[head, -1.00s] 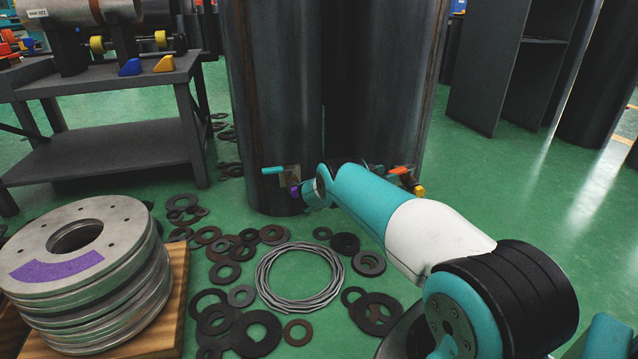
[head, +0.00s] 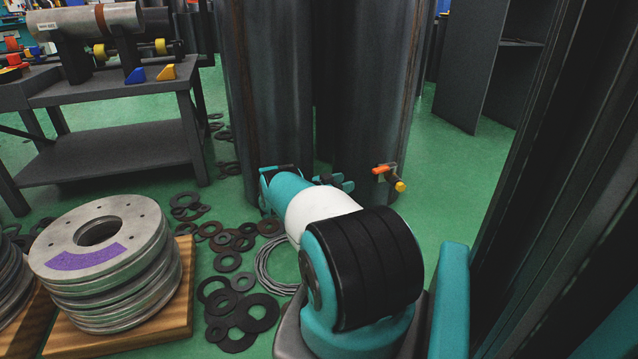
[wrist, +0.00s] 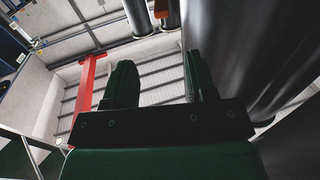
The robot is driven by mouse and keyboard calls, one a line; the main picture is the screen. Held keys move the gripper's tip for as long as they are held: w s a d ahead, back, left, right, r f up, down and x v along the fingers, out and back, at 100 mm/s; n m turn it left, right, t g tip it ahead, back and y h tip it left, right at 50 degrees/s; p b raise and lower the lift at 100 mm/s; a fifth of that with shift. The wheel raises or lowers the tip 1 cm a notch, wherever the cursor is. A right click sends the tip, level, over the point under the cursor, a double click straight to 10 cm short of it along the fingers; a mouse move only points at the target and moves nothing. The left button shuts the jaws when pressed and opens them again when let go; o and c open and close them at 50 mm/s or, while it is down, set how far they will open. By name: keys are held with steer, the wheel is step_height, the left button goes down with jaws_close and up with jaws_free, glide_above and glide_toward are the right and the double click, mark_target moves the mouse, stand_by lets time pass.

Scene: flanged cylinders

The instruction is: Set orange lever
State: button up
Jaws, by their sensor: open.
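The orange lever (head: 383,170) is on the lower front of the right dark cylinder (head: 372,90) in the head view. It sits on a small grey mount, with a yellow knob (head: 400,186) just below and right of it. My gripper (wrist: 160,78) is open and empty in the wrist view, with a clear gap between its two dark green fingers. In the head view my arm reaches toward the cylinders and its end lies left of the orange lever, apart from it. My fingertips are not clear there. The lever does not show in the wrist view.
A grey table (head: 105,95) with pipes stands at the back left. Stacked metal flanges (head: 95,255) sit on a wooden pallet at the left. Dark rings and a wire coil (head: 270,265) lie on the floor. A tall dark structure (head: 560,200) is close on the right.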

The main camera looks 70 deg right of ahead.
steer(key=shift+w+a, duration=0.15)
steer(key=shift+w, duration=0.05)
steer(key=shift+c, duration=0.2)
